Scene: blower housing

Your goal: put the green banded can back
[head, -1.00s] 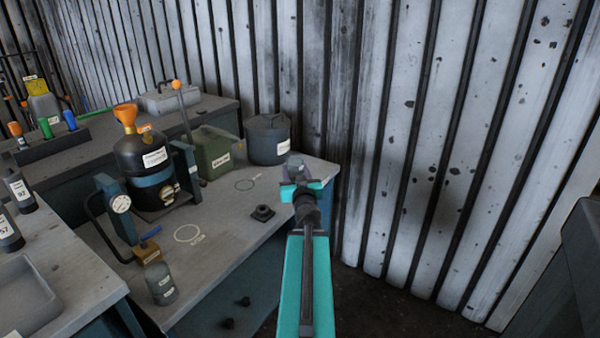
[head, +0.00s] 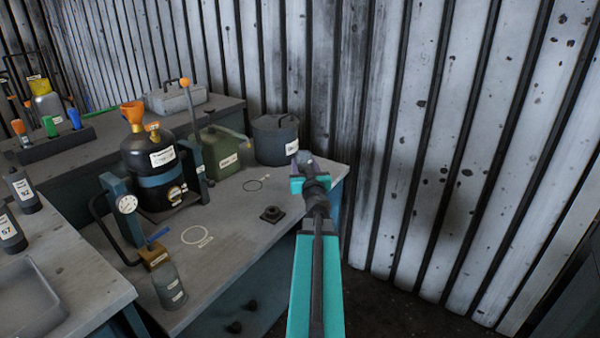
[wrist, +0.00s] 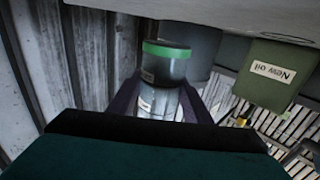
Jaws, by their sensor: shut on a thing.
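My gripper (wrist: 157,100) is shut on the green banded can (wrist: 163,72), a grey cylinder with a bright green band at one end and pale labels. The can sits between the two dark fingers in the wrist view. In the head view my gripper (head: 303,180) is over the right end of the back bench (head: 235,215), and the can is mostly hidden by it. Two white outlined circles are drawn on the bench top: one (head: 196,235) in front of the black tank and a smaller one (head: 256,185) left of my gripper. Their lettering is too small to read.
A dark grey lidded pot (head: 275,145) stands just behind my gripper. Left of it are a green oil canister (head: 222,158) and a black tank (head: 150,160) in a frame. A corrugated wall closes the back.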

